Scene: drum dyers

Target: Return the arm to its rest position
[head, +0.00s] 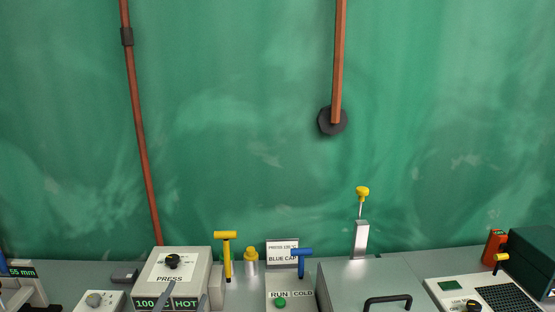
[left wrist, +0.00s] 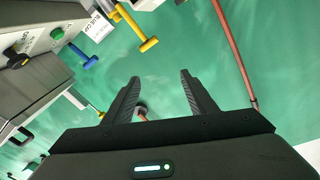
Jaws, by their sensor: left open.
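My left gripper (left wrist: 162,92) shows in the left wrist view, its two dark fingers apart with nothing held between them. Past the fingers is green wall, with the bench and its machines at the left of that tilted picture. In the head view I cannot make out either gripper clearly. My right gripper is not seen in either view.
A bench along the bottom of the head view holds a press box (head: 180,275), a yellow T-handle (head: 226,252), a blue T-handle (head: 301,262), a yellow-capped bottle (head: 251,262) and a yellow-knobbed lever (head: 361,225). Brown pipes (head: 138,120) run up the green wall.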

